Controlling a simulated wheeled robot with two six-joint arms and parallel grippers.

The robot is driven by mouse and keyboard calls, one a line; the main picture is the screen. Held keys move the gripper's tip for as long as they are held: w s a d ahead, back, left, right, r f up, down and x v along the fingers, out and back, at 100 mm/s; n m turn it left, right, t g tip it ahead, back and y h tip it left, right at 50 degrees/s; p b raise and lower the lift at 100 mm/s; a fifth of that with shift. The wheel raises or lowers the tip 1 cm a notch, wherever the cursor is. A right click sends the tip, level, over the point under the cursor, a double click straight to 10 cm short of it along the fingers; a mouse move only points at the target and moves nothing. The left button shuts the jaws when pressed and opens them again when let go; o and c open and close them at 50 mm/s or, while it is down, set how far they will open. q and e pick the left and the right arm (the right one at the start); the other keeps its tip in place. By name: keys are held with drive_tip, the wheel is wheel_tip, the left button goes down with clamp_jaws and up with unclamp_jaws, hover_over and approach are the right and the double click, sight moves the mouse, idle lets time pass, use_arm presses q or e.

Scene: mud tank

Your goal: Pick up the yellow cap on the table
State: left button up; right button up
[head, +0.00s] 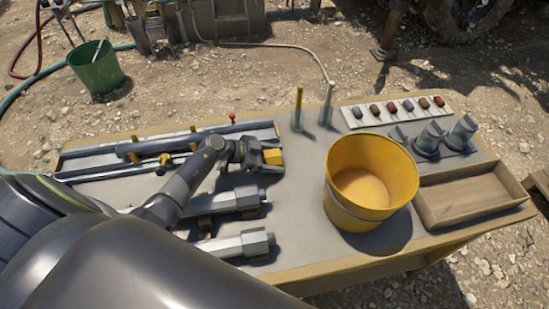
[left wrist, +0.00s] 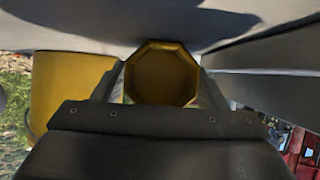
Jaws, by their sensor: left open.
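The yellow cap (head: 274,157) is on the grey-topped table (head: 300,170), left of the yellow bucket. In the left wrist view the cap (left wrist: 161,76) shows an octagonal rim with a hollow, darker middle. My left gripper (head: 268,158) is at the cap, with its jaws open. In the left wrist view its fingers (left wrist: 160,88) are on either side of the cap. I cannot tell whether they touch it. The fingers hide part of the cap in the head view. My right gripper is not in view.
A large yellow bucket (head: 347,211) stands to the right. Grey hex-ended tools (head: 243,245) lie nearer, and long rods (head: 107,169) lie to the left. Two upright sticks (head: 298,107), a sample strip (head: 392,110), grey cups (head: 430,138) and a wooden tray (head: 432,211) stand behind and right.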

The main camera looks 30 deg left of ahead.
use_arm(q)
drive_tip(key=c, duration=0.7)
drive_tip(key=shift+r, duration=0.1)
drive_tip(key=shift+c, duration=0.2)
